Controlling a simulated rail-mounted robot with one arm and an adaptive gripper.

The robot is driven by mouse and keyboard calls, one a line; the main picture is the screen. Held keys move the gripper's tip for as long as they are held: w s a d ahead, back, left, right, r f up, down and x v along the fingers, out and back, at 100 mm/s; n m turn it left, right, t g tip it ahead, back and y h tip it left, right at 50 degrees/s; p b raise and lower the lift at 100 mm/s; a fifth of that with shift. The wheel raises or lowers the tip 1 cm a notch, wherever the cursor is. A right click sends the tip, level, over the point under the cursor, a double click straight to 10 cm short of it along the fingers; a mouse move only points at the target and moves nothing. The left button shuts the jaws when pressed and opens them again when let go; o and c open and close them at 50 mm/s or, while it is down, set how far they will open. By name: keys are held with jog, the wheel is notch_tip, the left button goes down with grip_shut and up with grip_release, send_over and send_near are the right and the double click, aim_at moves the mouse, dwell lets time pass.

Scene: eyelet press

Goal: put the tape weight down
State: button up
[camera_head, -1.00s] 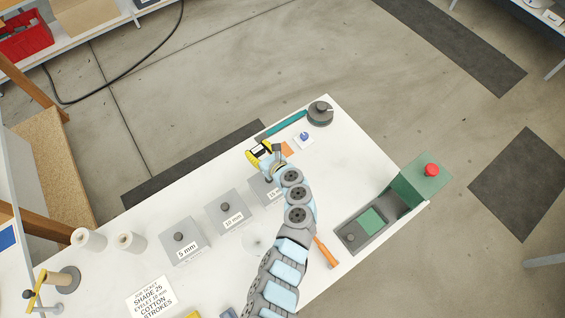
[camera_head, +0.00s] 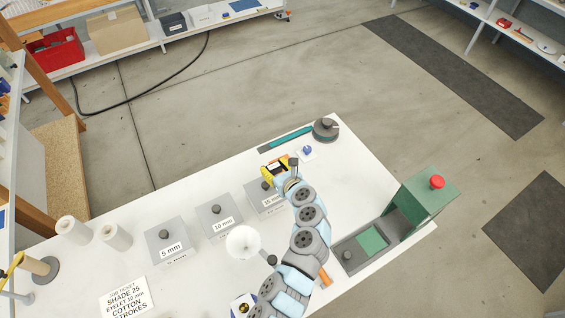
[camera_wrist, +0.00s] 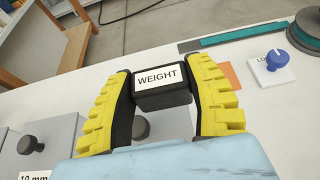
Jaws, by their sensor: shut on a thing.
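The tape weight (camera_wrist: 161,88) is a small black block with a white label reading WEIGHT. My gripper (camera_wrist: 165,85) is shut on it, with one yellow-padded finger on each side. In the head view my gripper (camera_head: 279,171) and the weight are over the far part of the white table, beyond the 15 mm box (camera_head: 262,199). I cannot tell whether the weight touches the table. An orange patch (camera_wrist: 231,76) lies on the table just right of the weight. The teal tape strip (camera_head: 291,137) lies beyond it, leading to a dark reel (camera_head: 325,129).
A blue knob (camera_wrist: 275,58) on a white card stands right of the orange patch. The 10 mm box (camera_head: 219,216) and 5 mm box (camera_head: 169,242) stand left. A green press housing (camera_head: 425,195) with a red button is at right.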

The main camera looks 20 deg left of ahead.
jog(key=w+f+b, duration=0.3)
jog(key=w, duration=0.1)
jog(key=w+a+f+b, duration=0.1)
jog(key=w+f+b, duration=0.5)
jog(key=w+b, duration=0.1)
jog(key=shift+w+a+f, duration=0.15)
jog(key=shift+w+a, duration=0.2)
jog(key=shift+w+f+b, duration=0.2)
jog(key=shift+f+b, duration=0.7)
jog(key=shift+f, duration=0.05)
jog(key=shift+f+b, duration=0.3)
jog(key=shift+f, duration=0.15)
jog(key=shift+f, duration=0.15)
jog(key=o, duration=1.2)
